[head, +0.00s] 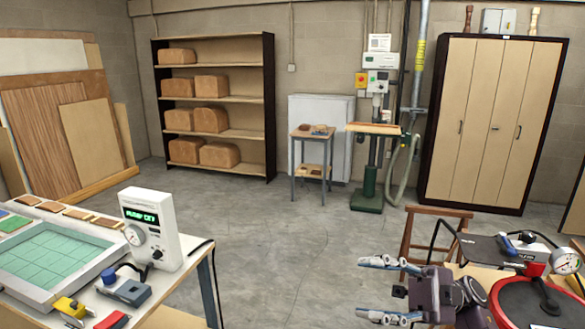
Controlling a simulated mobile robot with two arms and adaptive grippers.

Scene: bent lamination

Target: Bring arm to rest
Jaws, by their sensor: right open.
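My right gripper (368,288) is in the lower right of the head view. Its two metal fingers point left and are spread well apart, with only the grey floor showing between them. It is open and holds nothing. Its dark wrist sits just left of a red round machine (540,305) with a pressure gauge. I cannot tell whether the wrist touches anything there. My left gripper and left arm are not in view.
A wooden stool (436,213) stands behind my right gripper. At left, a workbench carries a green gridded tray (102,283), a white control box (153,230) and small tools. A shelf (215,100), drill stand (370,190) and cabinet (490,125) line the back. The middle floor is clear.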

